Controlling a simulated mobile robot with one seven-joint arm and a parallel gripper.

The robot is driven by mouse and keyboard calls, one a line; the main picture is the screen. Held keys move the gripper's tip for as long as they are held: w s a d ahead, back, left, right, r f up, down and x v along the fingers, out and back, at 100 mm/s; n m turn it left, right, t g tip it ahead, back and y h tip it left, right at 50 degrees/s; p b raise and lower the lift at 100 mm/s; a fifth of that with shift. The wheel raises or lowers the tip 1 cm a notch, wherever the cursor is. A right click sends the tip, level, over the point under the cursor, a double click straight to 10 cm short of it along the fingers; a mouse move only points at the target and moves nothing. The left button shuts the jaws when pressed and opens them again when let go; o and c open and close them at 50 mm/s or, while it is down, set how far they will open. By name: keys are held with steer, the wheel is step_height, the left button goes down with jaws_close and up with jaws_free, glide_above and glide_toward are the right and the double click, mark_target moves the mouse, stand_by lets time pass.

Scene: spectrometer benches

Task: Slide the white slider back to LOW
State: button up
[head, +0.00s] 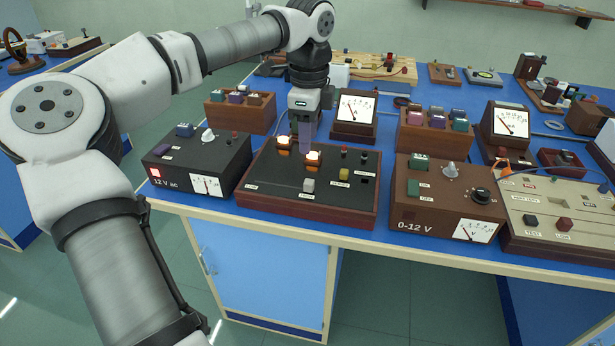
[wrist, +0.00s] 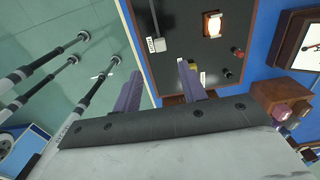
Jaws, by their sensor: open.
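The small white slider knob (head: 308,185) stands near the front edge of the dark panel box (head: 262,192), with a white label just in front of it. In the wrist view the knob (wrist: 159,45) shows just beyond the fingertips, between their lines, and its label is beside it. My gripper (head: 305,148) is above the panel with its purple fingers pointing down, behind the knob in the head view. In the wrist view my gripper (wrist: 160,68) has its two fingers well apart with nothing between them. The label lettering is too small to read.
Two lit lamps (head: 313,158) stand on the panel close to the fingers. A yellow button (head: 344,174) and red and black terminals (head: 344,151) are to their right. A black 12 V box (head: 215,155) stands left, a brown 0-12 V box (head: 440,215) right, and a meter (head: 354,112) behind.

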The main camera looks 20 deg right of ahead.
mark_target(309, 181)
step_height(309, 181, down, 12)
steer(key=shift+r+p, duration=0.15)
steer(key=shift+p, duration=0.5)
jaws_close()
